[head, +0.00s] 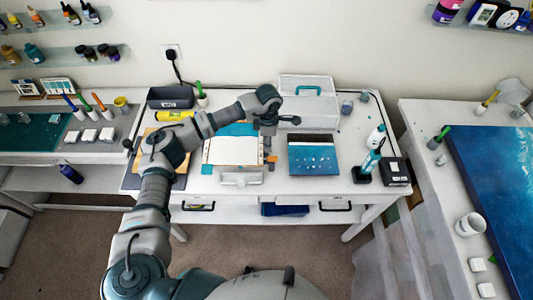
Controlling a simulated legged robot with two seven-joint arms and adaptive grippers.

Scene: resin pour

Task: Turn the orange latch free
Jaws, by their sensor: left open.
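A small orange latch (271,159) shows at the right edge of a white panel (232,152) on the middle white table. A small grey-blue piece sits just below the latch. My left gripper (267,133) is above and slightly behind the latch in the picture, pointing down. It is open and appears apart from the latch, though the exact gap is hard to judge. My left forearm passes over the back of the panel and hides part of it. My right gripper is not in view.
A blue resin panel (314,160) lies to the right of the latch. Behind stands a clear case with a teal handle (308,90). Bottles (376,136) and a black box (396,171) stand at the right. A grey-white block (240,179) is at the front edge.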

